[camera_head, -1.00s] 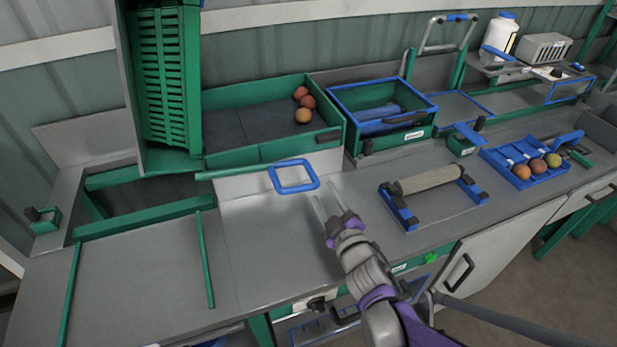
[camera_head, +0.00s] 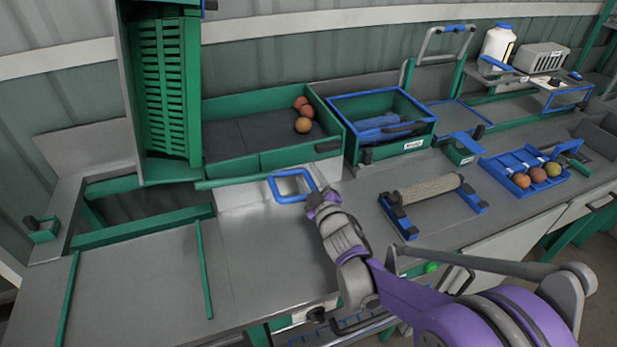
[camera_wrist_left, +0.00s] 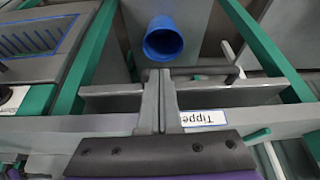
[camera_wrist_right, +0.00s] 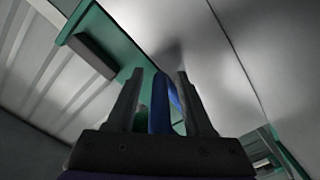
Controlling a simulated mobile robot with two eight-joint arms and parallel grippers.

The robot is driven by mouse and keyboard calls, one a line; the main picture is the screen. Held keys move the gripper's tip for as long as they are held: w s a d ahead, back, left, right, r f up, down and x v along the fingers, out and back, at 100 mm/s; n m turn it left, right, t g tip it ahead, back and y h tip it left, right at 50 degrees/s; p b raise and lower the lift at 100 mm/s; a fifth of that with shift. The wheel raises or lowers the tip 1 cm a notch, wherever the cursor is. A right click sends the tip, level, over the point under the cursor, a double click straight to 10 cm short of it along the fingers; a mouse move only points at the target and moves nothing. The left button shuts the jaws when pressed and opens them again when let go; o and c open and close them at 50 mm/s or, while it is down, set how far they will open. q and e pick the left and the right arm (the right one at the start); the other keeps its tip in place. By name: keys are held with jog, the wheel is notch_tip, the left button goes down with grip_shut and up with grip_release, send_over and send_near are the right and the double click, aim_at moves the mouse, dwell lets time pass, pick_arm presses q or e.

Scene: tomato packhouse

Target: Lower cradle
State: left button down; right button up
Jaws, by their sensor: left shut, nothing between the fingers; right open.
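The cradle (camera_head: 165,172) stands upright at the back left in the head view, with a green slatted crate (camera_head: 172,90) in it. A blue loop handle (camera_head: 290,199) sticks out over the bench at the front of the green-walled tray. My right gripper (camera_head: 318,190) is at the lower right corner of this loop. In the right wrist view, a blue bar (camera_wrist_right: 158,108) of it stands between the open fingers (camera_wrist_right: 158,85). I cannot tell whether they touch it. My left gripper (camera_wrist_left: 165,75) is shut and empty in the left wrist view, outside the head view.
The green tray (camera_head: 262,152) holds several tomatoes. A roller on blue brackets (camera_head: 402,222) and a blue tray of fruit (camera_head: 525,187) lie to the right. The bench front left is clear. A blue tube (camera_wrist_left: 163,42) is just beyond my left fingertips, above a "Tippe" label (camera_wrist_left: 203,118).

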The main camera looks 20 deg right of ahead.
grip_shut()
dwell(1.4)
